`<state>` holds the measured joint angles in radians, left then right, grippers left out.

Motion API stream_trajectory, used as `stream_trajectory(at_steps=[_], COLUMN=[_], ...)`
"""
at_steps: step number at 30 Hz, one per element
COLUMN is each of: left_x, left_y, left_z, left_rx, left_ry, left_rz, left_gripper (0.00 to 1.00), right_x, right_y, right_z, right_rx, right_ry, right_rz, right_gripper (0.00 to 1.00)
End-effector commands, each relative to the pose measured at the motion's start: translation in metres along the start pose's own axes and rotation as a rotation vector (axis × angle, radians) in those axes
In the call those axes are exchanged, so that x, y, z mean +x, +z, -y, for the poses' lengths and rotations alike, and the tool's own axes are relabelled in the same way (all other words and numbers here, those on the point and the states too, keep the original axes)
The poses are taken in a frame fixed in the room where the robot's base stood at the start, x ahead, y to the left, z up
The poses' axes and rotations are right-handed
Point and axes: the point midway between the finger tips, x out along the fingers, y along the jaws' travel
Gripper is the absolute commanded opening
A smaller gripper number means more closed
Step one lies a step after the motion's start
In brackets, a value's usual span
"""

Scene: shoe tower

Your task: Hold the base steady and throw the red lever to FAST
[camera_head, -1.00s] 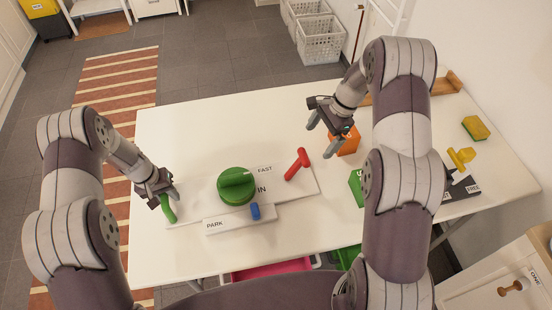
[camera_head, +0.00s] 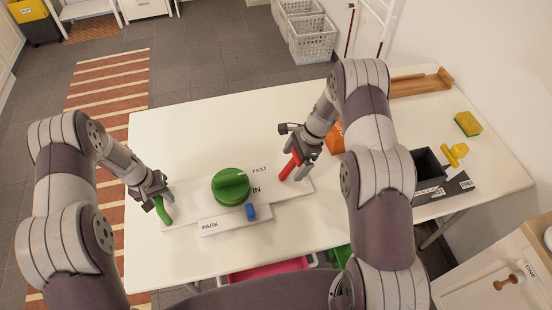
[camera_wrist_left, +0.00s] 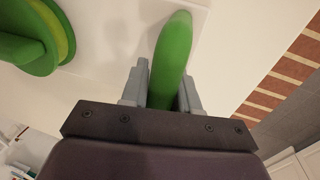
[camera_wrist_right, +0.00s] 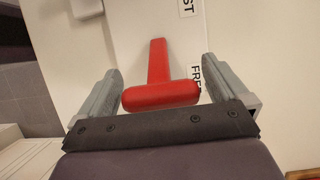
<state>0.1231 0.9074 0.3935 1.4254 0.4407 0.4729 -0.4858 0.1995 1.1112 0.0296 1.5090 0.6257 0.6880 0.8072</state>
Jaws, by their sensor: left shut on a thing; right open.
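The white base board (camera_head: 190,190) lies on the table with a green knob (camera_head: 231,187) and a blue peg (camera_head: 251,212) on it. FAST, IN and PARK labels show on it. My left gripper (camera_head: 158,200) is shut on the green handle (camera_head: 162,212) at the board's left end; the handle also shows between the fingers in the left wrist view (camera_wrist_left: 173,60). The red lever (camera_head: 291,166) stands at the board's right end. My right gripper (camera_head: 294,172) is open around it.
An orange block (camera_head: 334,138) stands just behind my right gripper. A dark box with a FREE label (camera_head: 428,172) and yellow pieces (camera_head: 455,153) lie to the right. A wooden tray (camera_head: 420,84) is at the back right. The table's back left is clear.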

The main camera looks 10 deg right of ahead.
Motion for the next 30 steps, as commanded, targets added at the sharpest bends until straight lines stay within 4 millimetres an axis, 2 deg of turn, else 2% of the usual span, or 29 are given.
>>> stream_trajectory(at_steps=[1,6,8,19,30], left_x=[0.001,0.001,0.0,0.0,0.0], left_y=[0.0,-0.001,-0.001,-0.001,-0.001], left_z=[0.001,0.001,0.001,0.001,0.0], left_rx=[-0.002,-0.001,-0.001,-0.001,-0.001], left_ry=[-0.001,-0.001,-0.001,-0.001,-0.001], left_rz=[-0.002,-0.002,-0.003,-0.003,-0.002], left_gripper=[0.0,0.0,0.0,0.0,0.0], right_x=[0.0,0.0,0.0,0.0,0.004], right_y=[0.0,0.0,0.0,0.007,0.033], right_z=[0.0,0.0,0.0,-0.001,-0.001], right_rx=[0.0,0.0,0.0,-0.001,-0.012], right_ry=[0.0,0.0,0.0,0.007,0.007], right_rz=[0.0,0.0,0.0,-0.076,-0.375], right_gripper=[1.0,0.45,0.26,0.26,0.26])
